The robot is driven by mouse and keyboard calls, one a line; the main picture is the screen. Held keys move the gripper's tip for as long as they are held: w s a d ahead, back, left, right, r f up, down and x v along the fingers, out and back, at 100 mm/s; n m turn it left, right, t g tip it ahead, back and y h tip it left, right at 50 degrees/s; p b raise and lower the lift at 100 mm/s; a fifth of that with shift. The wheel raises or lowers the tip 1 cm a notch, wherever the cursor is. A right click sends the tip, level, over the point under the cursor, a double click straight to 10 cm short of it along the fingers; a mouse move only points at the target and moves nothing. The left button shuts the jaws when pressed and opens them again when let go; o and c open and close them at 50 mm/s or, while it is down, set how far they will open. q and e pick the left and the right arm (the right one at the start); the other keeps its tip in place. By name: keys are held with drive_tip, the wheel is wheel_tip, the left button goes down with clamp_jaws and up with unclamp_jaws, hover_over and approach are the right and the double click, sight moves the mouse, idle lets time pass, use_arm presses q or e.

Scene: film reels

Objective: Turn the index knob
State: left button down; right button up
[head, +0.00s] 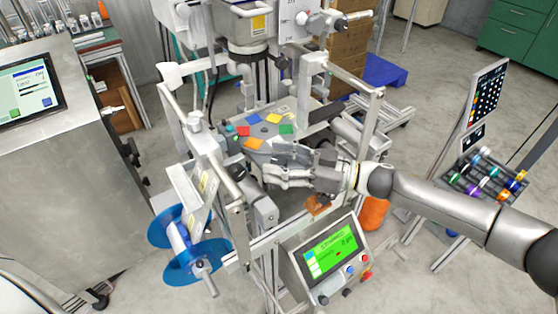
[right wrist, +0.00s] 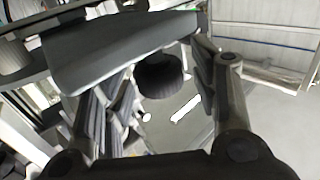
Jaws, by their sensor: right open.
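A dark, ribbed round knob (right wrist: 160,76) shows in the right wrist view, under the edge of a grey plate (right wrist: 115,50). I take it to be the index knob. It lies ahead of my right gripper, between the lines of its two open fingers; I cannot tell whether they touch it. The knob is hidden there. My left gripper is not in view.
A metal frame (head: 365,125) surrounds the table, with a control panel (head: 331,250) with a green screen in front. A blue reel (head: 210,252) hangs at the left. A rack of coloured rolls (head: 487,180) stands at the right.

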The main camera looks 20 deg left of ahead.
drive_tip(key=shift+d, duration=0.1)
drive_tip(key=d, duration=1.1)
drive_tip(key=shift+w+d, duration=0.3)
drive_tip(key=shift+d, duration=0.1)
